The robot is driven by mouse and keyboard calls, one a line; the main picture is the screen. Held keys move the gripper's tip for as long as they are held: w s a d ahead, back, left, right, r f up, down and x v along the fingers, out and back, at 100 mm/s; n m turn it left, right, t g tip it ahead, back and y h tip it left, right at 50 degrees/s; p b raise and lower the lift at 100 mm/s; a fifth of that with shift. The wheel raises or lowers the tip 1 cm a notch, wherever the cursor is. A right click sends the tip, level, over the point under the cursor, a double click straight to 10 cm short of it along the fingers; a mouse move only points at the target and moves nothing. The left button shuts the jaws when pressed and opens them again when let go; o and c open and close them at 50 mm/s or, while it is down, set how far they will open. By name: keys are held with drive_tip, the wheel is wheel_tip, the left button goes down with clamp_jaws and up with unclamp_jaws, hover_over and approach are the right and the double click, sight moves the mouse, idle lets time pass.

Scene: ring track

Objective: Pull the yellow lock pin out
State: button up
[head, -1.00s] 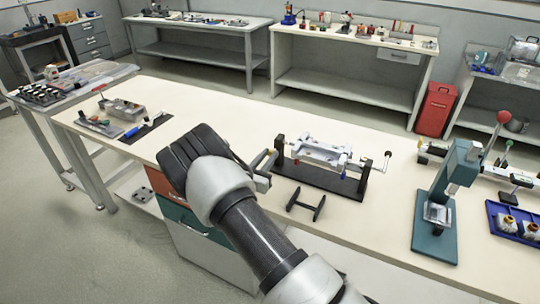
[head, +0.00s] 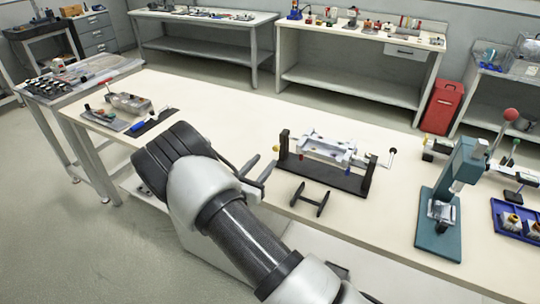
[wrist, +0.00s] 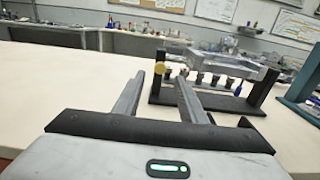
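The yellow lock pin shows as a round yellow knob (head: 276,148) at the left end post of a black fixture (head: 330,174) holding a light grey frame (head: 328,147). In the wrist view the yellow knob (wrist: 159,68) appears between my fingertips, a little beyond them. The pin's shaft is hidden. My gripper (head: 262,164) is to the left of the fixture with its fingers apart and nothing between them. Both fingers also show in the wrist view (wrist: 160,79), pointing toward the knob. The fingers look apart from the knob.
A black H-shaped stand (head: 311,199) lies in front of the fixture. A crank handle (head: 391,156) sticks out at its right. A teal press (head: 445,205) stands farther right, beside a blue tray (head: 515,222). Bench top left of the fixture is largely clear.

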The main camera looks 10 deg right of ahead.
drive_tip(key=v, duration=1)
drive_tip(key=shift+s, duration=0.2)
drive_tip(key=shift+a, duration=0.1)
drive_tip(key=s+d+r+m+g+y+p, duration=0.1)
drive_tip(key=s+d+r+m+g+p, duration=0.1)
drive_tip(key=s+d+r+m+g, duration=0.6)
drive_tip(key=s+d+r+m+g+p, duration=0.3)
drive_tip(key=s+d+r+m+g, duration=0.25)
drive_tip(key=d+r+m, duration=0.55)
drive_tip(key=s+a+r+m+t+y+p, duration=0.2)
drive_tip(key=s+a+r+m+y, duration=0.1)
drive_tip(key=s+r, duration=0.4)
drive_tip(key=s+a+r+m+t+y+p, duration=0.2)
drive_tip(key=s+a+r+m+y, duration=0.1)
drive_tip(key=s+r+m+y, duration=0.3)
wheel_tip(320, 180, up, 3)
drive_tip(key=shift+s+a+f+m+y, duration=0.15)
drive_tip(key=shift+s+m+y, duration=0.2)
drive_tip(key=shift+s, duration=0.35)
drive_tip(key=shift+t, duration=0.25)
